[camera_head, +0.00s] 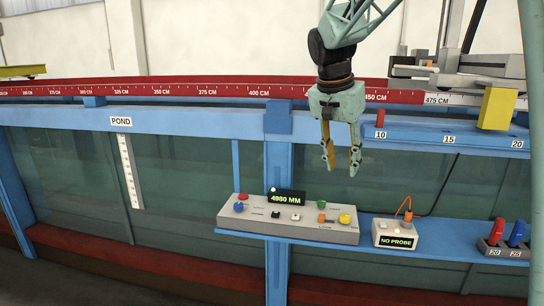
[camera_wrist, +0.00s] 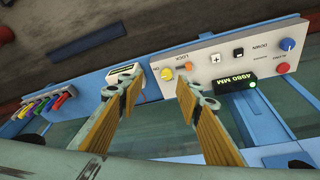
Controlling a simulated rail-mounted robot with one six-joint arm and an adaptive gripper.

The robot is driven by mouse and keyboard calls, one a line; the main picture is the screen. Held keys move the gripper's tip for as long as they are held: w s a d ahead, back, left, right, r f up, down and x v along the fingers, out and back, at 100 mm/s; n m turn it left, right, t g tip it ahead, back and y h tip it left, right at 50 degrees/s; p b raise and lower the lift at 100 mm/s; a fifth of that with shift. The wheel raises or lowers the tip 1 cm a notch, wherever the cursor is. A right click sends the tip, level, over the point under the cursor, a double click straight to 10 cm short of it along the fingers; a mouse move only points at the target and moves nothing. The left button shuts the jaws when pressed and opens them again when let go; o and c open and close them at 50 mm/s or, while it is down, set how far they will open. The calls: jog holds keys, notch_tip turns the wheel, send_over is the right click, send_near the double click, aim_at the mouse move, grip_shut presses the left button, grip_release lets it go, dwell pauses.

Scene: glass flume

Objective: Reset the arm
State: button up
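My gripper (camera_head: 342,160) hangs pointing down in front of the flume's glass, above the shelf with the control box. Its two fingers are apart with nothing between them. In the wrist view my gripper (camera_wrist: 163,98) shows both fingers spread, with yellowish inner pads. The grey control box (camera_head: 300,228) sits below and left of the fingertips, and they do not touch it. Its display (camera_head: 286,197) reads 4980 MM. The control box also shows in the wrist view (camera_wrist: 225,75), with its yellow knob, orange lock switch, and blue and red knobs.
A rack (camera_head: 503,250) holds red and blue handles. A yellow block (camera_head: 496,108) sits on the blue rail. A red scale (camera_head: 220,92) runs along the flume behind my arm.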

jog(key=s+d+r+n+t+y, duration=0.1)
jog(key=s+n, duration=0.2)
jog(key=s, duration=1.5)
jog(key=s+d+r+n+y, duration=0.1)
jog(key=s+r+n, duration=0.1)
jog(key=s, duration=1.5)
jog(key=s+a+f+n, duration=0.1)
jog(key=s+f, duration=0.4)
jog(key=s, duration=0.9)
jog(key=shift+f+n, duration=0.2)
jog(key=shift+n, duration=0.6)
